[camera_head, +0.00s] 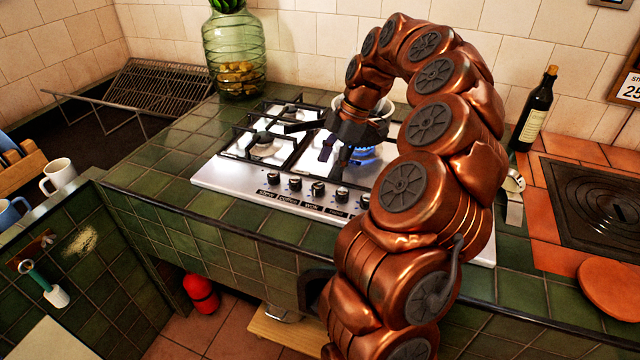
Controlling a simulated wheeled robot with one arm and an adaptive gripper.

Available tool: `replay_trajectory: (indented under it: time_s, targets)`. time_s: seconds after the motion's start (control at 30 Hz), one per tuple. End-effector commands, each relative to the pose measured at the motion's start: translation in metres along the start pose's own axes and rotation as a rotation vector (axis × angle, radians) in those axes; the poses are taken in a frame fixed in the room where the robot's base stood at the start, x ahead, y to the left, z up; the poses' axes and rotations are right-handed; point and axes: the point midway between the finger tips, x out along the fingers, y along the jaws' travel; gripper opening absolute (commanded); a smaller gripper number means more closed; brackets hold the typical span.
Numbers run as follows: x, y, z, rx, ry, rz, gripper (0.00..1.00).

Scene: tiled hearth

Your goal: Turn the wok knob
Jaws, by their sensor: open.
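The gas hob (222,176) is a steel plate with a row of black knobs along its front edge. Small labels sit below the knobs; the third from the left seems to read "wok", below the wok knob (318,189). The knob's pointer is too small to read. My gripper (308,140) is open above the hob, behind and above the knob row, apart from the wok knob. One dark finger points left and the other points down. The right part of the hob and any knobs there are hidden by my copper arm.
A blue flame (361,154) burns under my gripper, with a pale pan or bowl (393,108) behind it. Black pan supports (262,143) stand on the left. A glass jar (234,55) and a wine bottle (535,112) stand behind. Green tiles (235,217) in front are clear.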

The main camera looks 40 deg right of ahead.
Motion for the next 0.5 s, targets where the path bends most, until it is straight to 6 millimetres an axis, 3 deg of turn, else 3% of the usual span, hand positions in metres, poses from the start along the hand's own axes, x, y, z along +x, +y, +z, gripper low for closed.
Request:
replay_trajectory:
  time_s: [0.5]
  targets:
    - [0.057, 0.0, -0.001, 0.0, 0.0, -0.001, 0.6]
